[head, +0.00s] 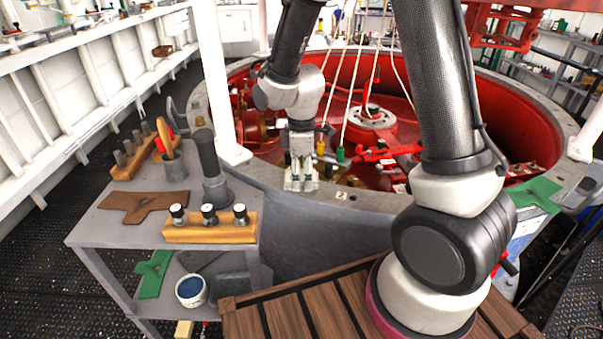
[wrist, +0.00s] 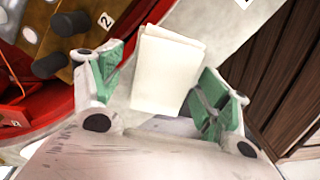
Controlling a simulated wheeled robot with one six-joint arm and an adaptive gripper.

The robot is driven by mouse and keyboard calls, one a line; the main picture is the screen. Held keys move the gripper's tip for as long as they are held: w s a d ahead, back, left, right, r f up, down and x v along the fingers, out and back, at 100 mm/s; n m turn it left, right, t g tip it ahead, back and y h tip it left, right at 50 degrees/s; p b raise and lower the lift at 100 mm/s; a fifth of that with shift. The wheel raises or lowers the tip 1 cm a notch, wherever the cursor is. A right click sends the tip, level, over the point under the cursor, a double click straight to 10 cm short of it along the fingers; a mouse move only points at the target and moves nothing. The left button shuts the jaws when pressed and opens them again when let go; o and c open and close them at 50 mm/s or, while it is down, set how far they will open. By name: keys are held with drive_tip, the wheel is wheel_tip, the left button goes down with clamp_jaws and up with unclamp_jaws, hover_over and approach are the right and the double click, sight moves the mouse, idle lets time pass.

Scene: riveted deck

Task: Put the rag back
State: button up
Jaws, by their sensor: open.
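My gripper (head: 301,182) is open and points down over the grey rim of the red pit. In the wrist view, a pale cream folded piece (wrist: 168,70) lies between the open green-padded fingers of my gripper (wrist: 160,88), with a gap on both sides. I cannot tell whether it is cloth or paper. Other cloth-like pieces are a green one (head: 536,193) draped on the right rim, a green one (head: 152,275) on the cart's lower shelf and a brown one (head: 142,204) flat on the cart top. I cannot tell for sure which is the rag.
The grey cart (head: 88,226) stands at left with a wooden block of gauges (head: 210,230), a dark cylinder and a tool cup. A white pail (head: 191,291) stands low. Cords with coloured ends hang over the pit (head: 250,85). Wooden slats (head: 290,315) lie in front.

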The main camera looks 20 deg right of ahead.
sight(301, 175)
wheel_tip(301, 175, up, 12)
drive_tip(key=shift+r, duration=0.15)
idle(0.4)
idle(0.3)
